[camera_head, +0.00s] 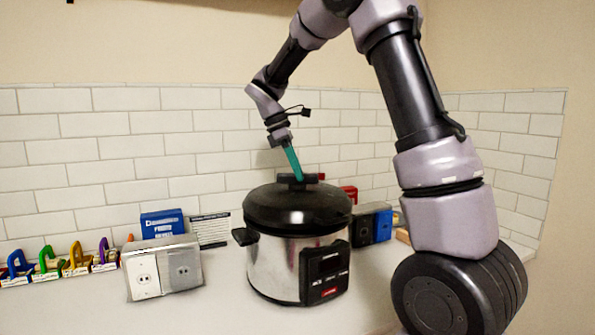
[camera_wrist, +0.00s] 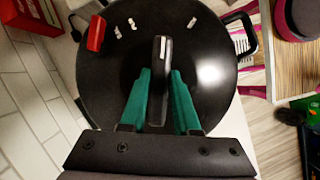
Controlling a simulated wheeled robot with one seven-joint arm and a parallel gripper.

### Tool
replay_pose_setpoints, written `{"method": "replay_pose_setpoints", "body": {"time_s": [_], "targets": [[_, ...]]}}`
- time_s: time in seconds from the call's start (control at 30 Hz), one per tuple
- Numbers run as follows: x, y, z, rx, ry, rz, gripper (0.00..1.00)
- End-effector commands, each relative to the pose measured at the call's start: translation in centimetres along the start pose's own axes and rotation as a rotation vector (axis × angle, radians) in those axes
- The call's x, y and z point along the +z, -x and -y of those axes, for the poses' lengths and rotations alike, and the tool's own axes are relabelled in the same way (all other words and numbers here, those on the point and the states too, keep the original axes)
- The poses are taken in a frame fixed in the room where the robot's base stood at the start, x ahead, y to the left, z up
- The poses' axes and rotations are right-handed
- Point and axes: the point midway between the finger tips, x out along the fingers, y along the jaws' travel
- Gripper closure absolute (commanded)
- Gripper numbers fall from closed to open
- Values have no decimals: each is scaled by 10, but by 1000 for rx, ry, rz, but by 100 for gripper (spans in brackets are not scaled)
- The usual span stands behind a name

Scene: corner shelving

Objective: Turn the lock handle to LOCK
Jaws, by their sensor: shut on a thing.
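A pressure cooker (camera_head: 285,262) with a steel body and black lid (camera_head: 296,212) stands on the counter. The black lock handle (camera_head: 314,177) crosses the top of the lid; in the wrist view the handle (camera_wrist: 161,55) runs nearly up and down the picture. My gripper (camera_head: 296,178) comes down from above with teal fingers. In the wrist view my gripper (camera_wrist: 161,75) has one finger on each side of the handle and is shut on it. Small white marks (camera_wrist: 131,23) sit on the lid; I cannot read them. The handle's near end is partly between the fingers.
Blue and black boxes (camera_head: 372,225) stand close on the right. A tiled wall is behind.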

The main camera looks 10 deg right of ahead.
Motion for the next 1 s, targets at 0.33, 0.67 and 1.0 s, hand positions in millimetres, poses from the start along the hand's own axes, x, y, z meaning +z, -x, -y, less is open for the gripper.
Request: {"method": "replay_pose_setpoints", "body": {"time_s": [0.33, 0.67, 1.0], "targets": [[0, 0, -1, -111, -270, -2, 100], [0, 1, 0, -174, -421, -2, 100], [0, 0, 0, -191, -464, -2, 100]]}}
